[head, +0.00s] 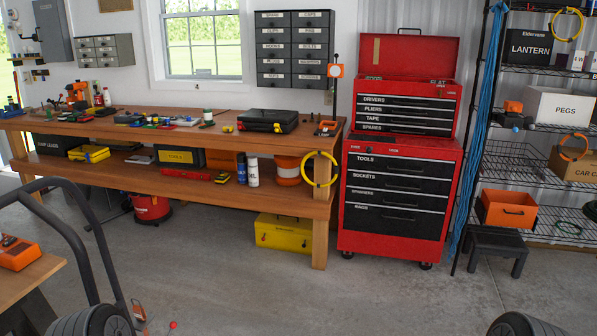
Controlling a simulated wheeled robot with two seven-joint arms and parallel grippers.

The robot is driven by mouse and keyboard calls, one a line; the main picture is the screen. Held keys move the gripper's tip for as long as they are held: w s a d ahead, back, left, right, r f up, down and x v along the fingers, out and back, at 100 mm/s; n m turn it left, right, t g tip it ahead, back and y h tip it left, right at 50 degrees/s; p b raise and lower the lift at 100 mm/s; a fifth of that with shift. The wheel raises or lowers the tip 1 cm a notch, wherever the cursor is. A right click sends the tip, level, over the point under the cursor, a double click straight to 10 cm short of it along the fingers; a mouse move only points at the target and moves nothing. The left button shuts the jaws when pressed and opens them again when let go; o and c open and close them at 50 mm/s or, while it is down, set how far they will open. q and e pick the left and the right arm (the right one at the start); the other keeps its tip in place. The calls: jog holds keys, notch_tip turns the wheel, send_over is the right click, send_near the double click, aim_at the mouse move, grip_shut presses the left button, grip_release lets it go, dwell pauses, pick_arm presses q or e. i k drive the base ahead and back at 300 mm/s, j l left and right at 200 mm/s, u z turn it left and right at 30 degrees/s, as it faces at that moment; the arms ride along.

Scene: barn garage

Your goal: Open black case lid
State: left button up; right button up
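A black case (268,120) lies flat and closed on the right part of the wooden workbench (330,135), in the head view. Its lid is down, and small yellow marks show on its front side. The case is some way off across the floor, below and right of the window. Neither of my grippers shows in the head view.
A red tool chest (345,240) stands right of the bench. Black tubular handles (90,235) and a small wooden table (35,278) are at the near left. A black stool (497,250) stands by the wire shelves (515,180).

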aim_at(252, 114)
jog(key=i, duration=4)
jog(key=z, duration=0.5)
